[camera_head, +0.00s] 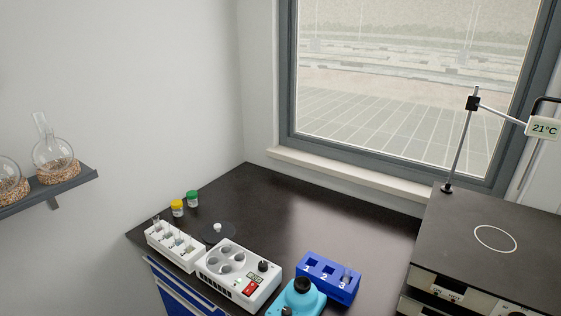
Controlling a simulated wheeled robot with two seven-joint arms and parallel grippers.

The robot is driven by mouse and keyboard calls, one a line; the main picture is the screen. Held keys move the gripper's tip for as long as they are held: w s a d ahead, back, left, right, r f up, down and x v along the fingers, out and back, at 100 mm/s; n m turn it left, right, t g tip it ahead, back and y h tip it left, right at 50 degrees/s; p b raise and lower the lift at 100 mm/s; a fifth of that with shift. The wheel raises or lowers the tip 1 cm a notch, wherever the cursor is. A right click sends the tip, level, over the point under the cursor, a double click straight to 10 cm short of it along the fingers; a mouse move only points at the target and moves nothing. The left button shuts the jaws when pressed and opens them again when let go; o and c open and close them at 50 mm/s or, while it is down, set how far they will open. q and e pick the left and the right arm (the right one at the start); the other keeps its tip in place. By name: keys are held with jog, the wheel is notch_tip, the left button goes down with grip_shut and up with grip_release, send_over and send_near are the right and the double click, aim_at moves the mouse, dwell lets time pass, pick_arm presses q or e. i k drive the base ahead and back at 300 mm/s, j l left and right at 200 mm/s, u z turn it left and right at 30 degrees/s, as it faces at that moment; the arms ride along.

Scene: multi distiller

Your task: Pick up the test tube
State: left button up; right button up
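A clear test tube (347,273) appears to stand upright in the slot marked 3 of the blue rack (313,273); it is small and hard to make out. Slots 1 and 2 look empty. A white rack (184,258) at the left end of the dark bench holds several small clear tubes. Neither of my grippers shows in the head view.
A white device with round wells (245,287) stands between the racks. A turquoise device with a black top (302,292) sits before the blue rack. Yellow (178,208) and green-capped (193,199) jars stand behind. The bench (320,215) is clear toward the window.

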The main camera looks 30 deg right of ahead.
aim_at(348, 268)
jog(key=z, duration=1.6)
jog(key=i+j+z, duration=0.1)
jog(key=j, duration=0.3)
